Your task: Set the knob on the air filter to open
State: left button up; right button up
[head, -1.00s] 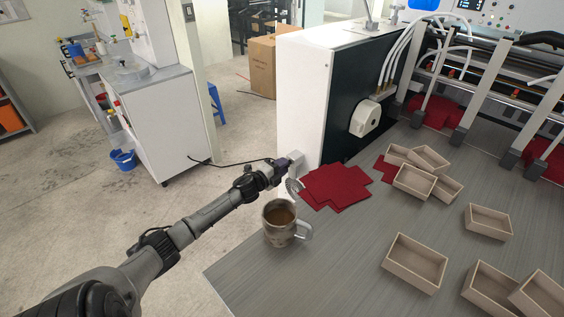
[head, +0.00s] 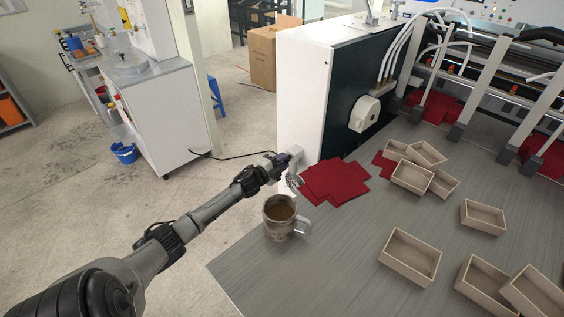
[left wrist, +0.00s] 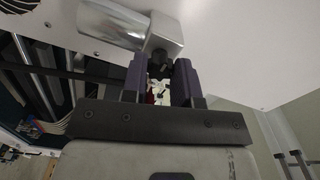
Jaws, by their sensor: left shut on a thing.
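The air filter is a small pale grey unit (head: 296,153) on the lower side of the white machine cabinet in the head view, with a curved metal part just below it. In the left wrist view the filter's shiny metal body (left wrist: 125,24) is close up under a white panel. A small dark knob (left wrist: 158,57) sits at its end, between my purple fingers. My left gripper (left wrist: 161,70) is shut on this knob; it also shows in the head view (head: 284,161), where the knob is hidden. Any setting mark on the knob cannot be read. My right gripper is not in view.
A mug of brown drink (head: 279,218) stands near the table corner, close to my left arm. Red flat blanks (head: 333,182) lie beside the cabinet. Several open wooden boxes (head: 411,256) stand on the grey table (head: 335,262). A black cable (head: 228,157) runs behind my arm.

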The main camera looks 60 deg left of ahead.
pick_arm(q)
jog(key=o, duration=0.9)
jog(key=shift+p+v, duration=1.5)
jog(key=shift+v, duration=5.4)
